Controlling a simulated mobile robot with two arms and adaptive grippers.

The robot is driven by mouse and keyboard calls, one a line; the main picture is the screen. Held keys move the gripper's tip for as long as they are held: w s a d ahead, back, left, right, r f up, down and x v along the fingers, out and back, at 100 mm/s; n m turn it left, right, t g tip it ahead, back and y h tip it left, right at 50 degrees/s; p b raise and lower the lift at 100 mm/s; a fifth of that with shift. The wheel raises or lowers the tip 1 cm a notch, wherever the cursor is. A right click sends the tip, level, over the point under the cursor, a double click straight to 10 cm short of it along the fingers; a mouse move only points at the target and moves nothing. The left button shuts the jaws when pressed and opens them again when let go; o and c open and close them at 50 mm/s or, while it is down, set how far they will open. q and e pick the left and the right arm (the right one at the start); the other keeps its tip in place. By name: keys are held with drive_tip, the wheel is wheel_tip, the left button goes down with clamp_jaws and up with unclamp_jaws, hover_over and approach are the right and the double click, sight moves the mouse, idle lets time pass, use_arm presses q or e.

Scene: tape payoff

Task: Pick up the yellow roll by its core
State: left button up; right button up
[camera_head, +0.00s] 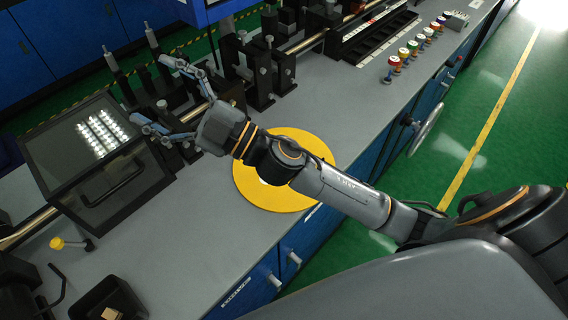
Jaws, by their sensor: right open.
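The yellow roll (255,194) is a flat disc lying on the grey worktop in the middle of the view. My right arm crosses over it and hides most of its centre, so I cannot make out its core clearly. My right gripper (150,91) is past the roll, up and to the left of it, between the glass-lidded box and the black posts. Its two fingers are spread wide with nothing between them. My left gripper does not show.
A dark glass-lidded box (75,142) stands left of my right gripper. Black posts and brackets (258,72) stand behind it. A row of coloured knobs (403,54) is at the upper right. The grey worktop (190,235) left of and below the roll is clear.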

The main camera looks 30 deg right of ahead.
drive_tip(key=s+a+n+g+y, duration=0.4)
drive_tip(key=a+n+g, duration=0.2)
drive_tip(key=n+g, duration=0.4)
wheel_tip(320, 180, down, 11)
drive_tip(key=s+n+g+h, duration=0.2)
drive_tip(key=n+g+h, duration=0.4)
drive_tip(key=g, duration=0.1)
drive_tip(key=w+d+f+h, duration=0.2)
drive_tip(key=d+f+h, duration=0.2)
drive_tip(key=d, duration=0.3)
drive_tip(key=w+d+f+h, duration=0.2)
drive_tip(key=d+f+h, duration=0.15)
drive_tip(key=d, duration=0.25)
drive_tip(key=w+d+m+h, duration=0.3)
drive_tip(key=d+h, duration=0.4)
drive_tip(key=d, duration=0.8)
drive_tip(key=shift+t, duration=0.3)
wheel_tip(320, 180, down, 8)
drive_tip(key=shift+s+a+r+p, duration=0.1)
drive_tip(key=shift+s+r+p, duration=0.05)
drive_tip(key=shift+p, duration=0.8)
drive_tip(key=f, duration=0.1)
drive_tip(key=f+p, duration=0.1)
drive_tip(key=f, duration=0.1)
drive_tip(key=f+p, duration=0.1)
drive_tip(key=shift+d+f, duration=0.3)
drive_tip(key=shift+f, duration=0.4)
drive_tip(key=c, duration=1.5)
drive_tip(key=shift+c, duration=1)
